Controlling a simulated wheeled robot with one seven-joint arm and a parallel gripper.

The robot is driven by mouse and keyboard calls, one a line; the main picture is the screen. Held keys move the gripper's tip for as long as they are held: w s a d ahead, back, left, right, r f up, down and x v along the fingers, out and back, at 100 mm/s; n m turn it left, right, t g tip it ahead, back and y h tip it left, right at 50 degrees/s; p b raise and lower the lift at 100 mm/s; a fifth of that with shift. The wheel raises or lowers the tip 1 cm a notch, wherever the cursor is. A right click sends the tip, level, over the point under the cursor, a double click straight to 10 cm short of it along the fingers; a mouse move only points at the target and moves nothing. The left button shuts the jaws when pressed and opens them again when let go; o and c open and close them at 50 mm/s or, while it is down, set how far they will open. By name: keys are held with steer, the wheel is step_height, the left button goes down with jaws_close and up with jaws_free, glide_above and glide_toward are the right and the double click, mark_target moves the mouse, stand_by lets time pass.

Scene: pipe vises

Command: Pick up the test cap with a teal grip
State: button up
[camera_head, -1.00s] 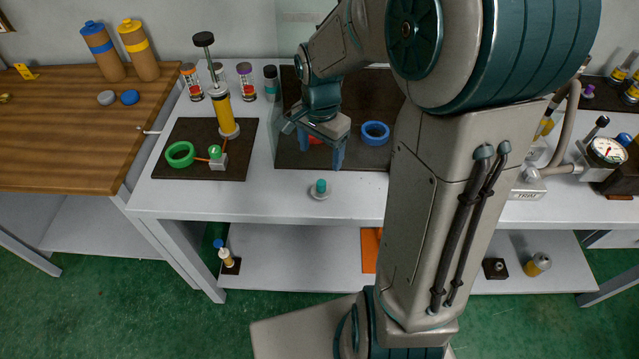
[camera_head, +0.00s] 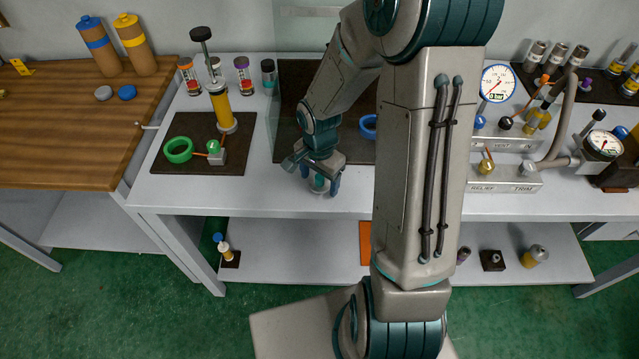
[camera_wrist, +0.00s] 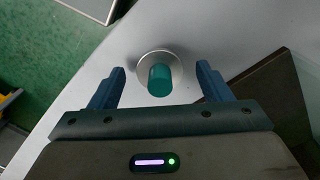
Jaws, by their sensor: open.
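The test cap (camera_wrist: 160,78) has a teal cylindrical grip on a round grey metal base. It stands on the white bench top near the front edge. In the head view the cap (camera_head: 319,184) shows between my gripper's fingers and is partly hidden by them. My gripper (camera_head: 320,184) is open over it. In the wrist view my gripper's blue fingers (camera_wrist: 161,82) are on either side of the cap, with a gap on both sides. I cannot tell how far down they reach beside the grip.
A dark mat (camera_head: 289,143) lies behind the cap, with a blue ring (camera_head: 368,126) partly hidden by my arm. A clear panel (camera_head: 292,30) stands behind my gripper. To the left, a dark mat (camera_head: 174,160) bears a green ring (camera_head: 178,150) and a yellow pump (camera_head: 222,108).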

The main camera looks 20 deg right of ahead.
steer(key=c, duration=1.1)
steer(key=shift+c, duration=0.2)
steer(key=shift+r, duration=0.1)
